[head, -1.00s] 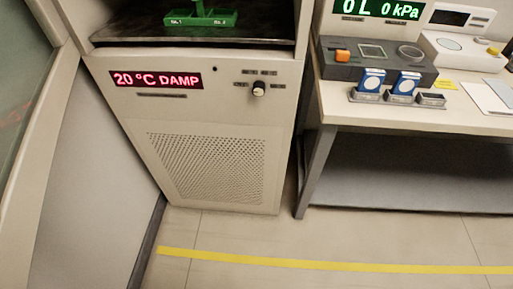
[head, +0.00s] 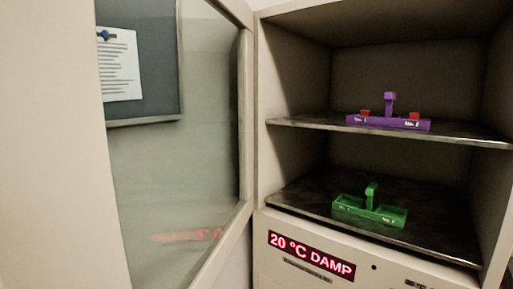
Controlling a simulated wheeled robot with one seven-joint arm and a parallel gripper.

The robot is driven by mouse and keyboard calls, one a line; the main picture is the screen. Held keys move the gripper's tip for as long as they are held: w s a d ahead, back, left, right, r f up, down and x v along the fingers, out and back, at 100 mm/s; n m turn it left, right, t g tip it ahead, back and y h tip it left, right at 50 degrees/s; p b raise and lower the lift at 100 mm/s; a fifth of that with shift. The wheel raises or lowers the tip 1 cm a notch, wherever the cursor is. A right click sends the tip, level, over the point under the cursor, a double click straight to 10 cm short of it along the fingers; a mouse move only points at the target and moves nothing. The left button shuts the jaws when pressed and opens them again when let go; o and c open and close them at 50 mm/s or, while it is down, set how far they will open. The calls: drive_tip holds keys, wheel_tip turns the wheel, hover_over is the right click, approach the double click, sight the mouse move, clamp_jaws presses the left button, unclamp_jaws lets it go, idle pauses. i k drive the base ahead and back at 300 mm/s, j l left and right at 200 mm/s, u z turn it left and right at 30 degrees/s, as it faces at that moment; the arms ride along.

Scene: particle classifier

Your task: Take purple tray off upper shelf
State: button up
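The purple tray (head: 388,123) sits on the upper shelf (head: 310,127) of an open cabinet, near the shelf's front edge. It has an upright purple handle (head: 390,100) in its middle and two labelled compartments. A small red item (head: 414,116) shows at its right end and another red item (head: 365,113) at its left end. My gripper is not in view.
A green tray (head: 369,210) with an upright handle stands on the lower shelf (head: 310,196). The glass cabinet door (head: 185,160) stands open on the left. A panel reading "20 °C DAMP" (head: 311,256) is below. The upper shelf left of the purple tray is clear.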

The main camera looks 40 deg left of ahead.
sight(388, 120)
drive_tip(key=i+j+u, duration=0.1)
drive_tip(key=u, duration=0.35)
drive_tip(key=i+u, duration=0.25)
drive_tip(key=u, duration=0.2)
drive_tip(key=i+l+u, duration=0.1)
drive_tip(key=u, duration=0.35)
drive_tip(key=i, duration=0.1)
